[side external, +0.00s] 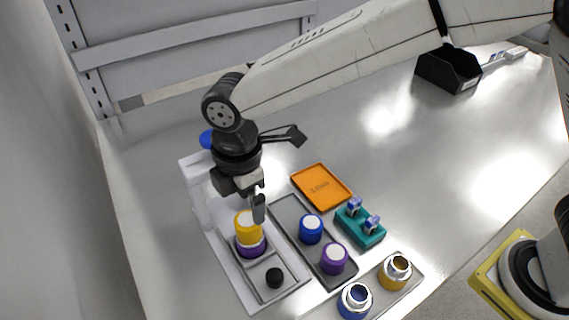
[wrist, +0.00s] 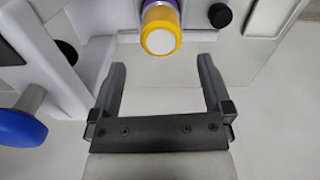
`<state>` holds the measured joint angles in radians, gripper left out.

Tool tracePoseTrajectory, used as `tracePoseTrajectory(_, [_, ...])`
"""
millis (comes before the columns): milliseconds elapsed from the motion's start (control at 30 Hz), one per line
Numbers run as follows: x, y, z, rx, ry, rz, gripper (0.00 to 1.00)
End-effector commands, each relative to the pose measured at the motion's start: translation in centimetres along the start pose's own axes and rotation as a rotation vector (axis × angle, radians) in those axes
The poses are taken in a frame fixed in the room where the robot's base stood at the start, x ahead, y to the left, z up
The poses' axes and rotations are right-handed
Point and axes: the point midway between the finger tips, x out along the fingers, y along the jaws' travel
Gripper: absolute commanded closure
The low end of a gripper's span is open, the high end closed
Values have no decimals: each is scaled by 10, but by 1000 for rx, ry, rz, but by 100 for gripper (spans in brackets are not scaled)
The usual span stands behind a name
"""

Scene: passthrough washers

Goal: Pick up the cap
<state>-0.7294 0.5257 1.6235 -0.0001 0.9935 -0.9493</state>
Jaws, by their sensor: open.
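A yellow cap with a white top (side external: 246,222) sits on a purple piece (side external: 251,246) in the white fixture (side external: 226,262). In the wrist view the yellow cap (wrist: 161,30) is at the top centre, with purple showing behind it. A blue cap (side external: 311,229) and a purple cap (side external: 334,258), both white-topped, stand in the dark grey tray (side external: 284,207). My gripper (side external: 258,206) is just above and beside the yellow cap. In the wrist view my gripper (wrist: 162,66) is open, with nothing between its fingers; the yellow cap lies beyond the fingertips.
A black knob (side external: 274,278) stands on the fixture, and a blue knob (wrist: 20,127) is at its back. An orange tray (side external: 321,187), a teal holder (side external: 360,226) and two open-topped containers, yellow (side external: 394,274) and blue (side external: 354,302), are to the right.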

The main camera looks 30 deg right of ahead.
Motion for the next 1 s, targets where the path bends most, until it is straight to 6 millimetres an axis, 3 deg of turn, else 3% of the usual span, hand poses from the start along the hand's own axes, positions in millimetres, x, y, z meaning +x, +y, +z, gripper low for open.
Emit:
tracePoseTrajectory(433, [24, 0, 0, 3, 0, 0, 0])
tracePoseTrajectory(767, [31, 0, 0, 4, 0, -1, 0])
tracePoseTrajectory(1000, [56, -1, -1, 4, -1, -1, 0])
